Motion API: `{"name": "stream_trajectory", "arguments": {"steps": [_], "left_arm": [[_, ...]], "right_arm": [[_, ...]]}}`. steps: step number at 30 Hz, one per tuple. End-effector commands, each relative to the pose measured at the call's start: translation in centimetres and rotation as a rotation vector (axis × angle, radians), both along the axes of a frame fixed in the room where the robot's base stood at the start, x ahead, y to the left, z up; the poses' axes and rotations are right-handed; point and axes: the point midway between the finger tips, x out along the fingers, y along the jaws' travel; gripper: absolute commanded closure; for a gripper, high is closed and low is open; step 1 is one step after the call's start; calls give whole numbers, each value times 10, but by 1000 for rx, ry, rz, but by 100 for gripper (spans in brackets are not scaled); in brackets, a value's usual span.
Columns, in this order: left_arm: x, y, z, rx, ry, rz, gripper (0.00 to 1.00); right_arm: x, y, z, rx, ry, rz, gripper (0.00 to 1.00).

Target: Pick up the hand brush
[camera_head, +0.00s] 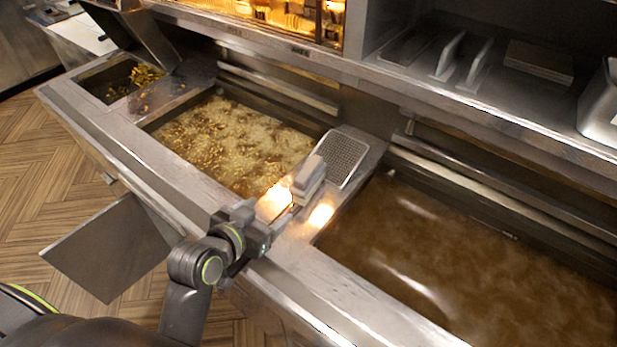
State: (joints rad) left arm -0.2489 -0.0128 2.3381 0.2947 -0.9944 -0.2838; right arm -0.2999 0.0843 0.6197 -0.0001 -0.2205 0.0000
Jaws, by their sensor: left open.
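My left gripper (292,202) reaches in from the lower left, over the steel divider between the two frying vats. It is open. A pale grey layered block (310,172) shows at its tip; I cannot tell whether this is a finger or part of the hand brush. I cannot make out the hand brush clearly anywhere else. Bright glare on the steel and the gripper blurs the detail there. My right gripper is not in view.
The left vat (150,127) holds bubbling oil with frying food; the right vat (470,270) holds brown oil. A perforated metal plate (343,158) lies on the divider behind the gripper. A steel shelf (520,108) runs along the back right. A grey panel (107,248) juts out at front left.

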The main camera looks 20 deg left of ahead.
Motion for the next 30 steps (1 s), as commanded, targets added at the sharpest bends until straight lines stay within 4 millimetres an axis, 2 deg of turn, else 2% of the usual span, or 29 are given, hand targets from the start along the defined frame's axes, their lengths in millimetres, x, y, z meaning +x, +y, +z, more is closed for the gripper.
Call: {"name": "stream_trajectory", "arguments": {"steps": [5,21,30], "left_arm": [[20,-7,5,-12,-41,-9,31],[95,-23,-27,-10,-39,-8,31],[117,-28,-38,-9,-39,-8,31]], "right_arm": [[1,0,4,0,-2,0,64],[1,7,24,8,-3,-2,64],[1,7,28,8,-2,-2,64]]}}
